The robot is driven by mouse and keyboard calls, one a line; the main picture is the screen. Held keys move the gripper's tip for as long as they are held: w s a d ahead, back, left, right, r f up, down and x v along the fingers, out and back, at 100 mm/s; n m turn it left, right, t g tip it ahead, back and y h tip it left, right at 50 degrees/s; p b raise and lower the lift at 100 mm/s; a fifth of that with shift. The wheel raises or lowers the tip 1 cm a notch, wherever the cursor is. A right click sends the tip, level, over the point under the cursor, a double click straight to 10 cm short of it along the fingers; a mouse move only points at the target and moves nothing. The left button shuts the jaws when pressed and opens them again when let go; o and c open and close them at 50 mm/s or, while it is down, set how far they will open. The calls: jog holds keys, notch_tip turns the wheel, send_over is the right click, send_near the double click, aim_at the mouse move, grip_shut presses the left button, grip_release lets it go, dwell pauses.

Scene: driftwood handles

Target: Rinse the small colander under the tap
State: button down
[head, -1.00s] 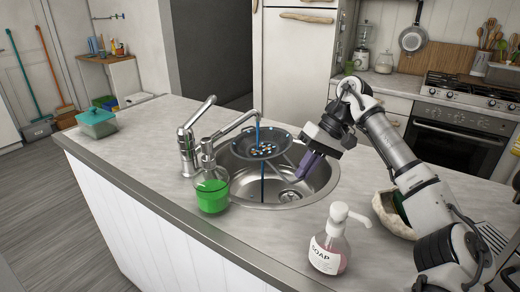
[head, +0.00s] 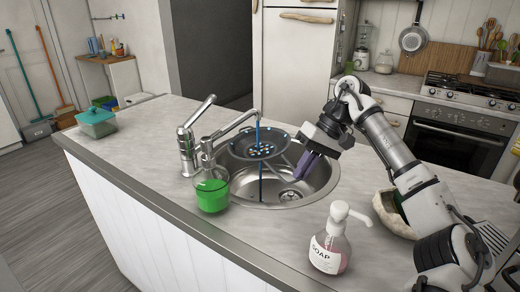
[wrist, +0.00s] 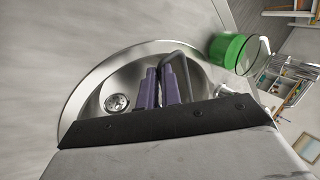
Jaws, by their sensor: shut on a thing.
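The small dark grey colander (head: 262,146) is held over the sink (head: 318,192), under the tap (head: 240,122). Blue water runs from the spout into its bowl, and blue spots dot the inside. A thin blue stream shows below the bowl. My gripper (head: 303,165) has purple fingers and is shut on the colander's handle at the sink's right side. In the wrist view the fingers (wrist: 164,88) close around a dark bent handle (wrist: 182,62). The colander's bowl is hidden in that view.
A soap bottle (head: 329,245) stands at the front of the counter. A woven basket (head: 389,212) sits beside my arm. A teal-lidded box (head: 96,122) is at the far left. Counter between is clear.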

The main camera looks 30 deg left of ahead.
jog(key=shift+w+d, duration=0.2)
jog(key=shift+w, duration=0.15)
jog(key=shift+s+d+b, duration=0.4)
jog(key=shift+d, duration=0.35)
jog(key=shift+s+d+b, duration=0.4)
jog(key=shift+d, duration=0.4)
jog(key=shift+s+d+b, duration=0.4)
jog(key=shift+d, duration=0.35)
jog(key=shift+s+d, duration=0.3)
jog(key=shift+d, duration=0.25)
jog(key=shift+s+d, duration=0.25)
jog(key=shift+d, duration=0.25)
jog(key=shift+r, duration=0.2)
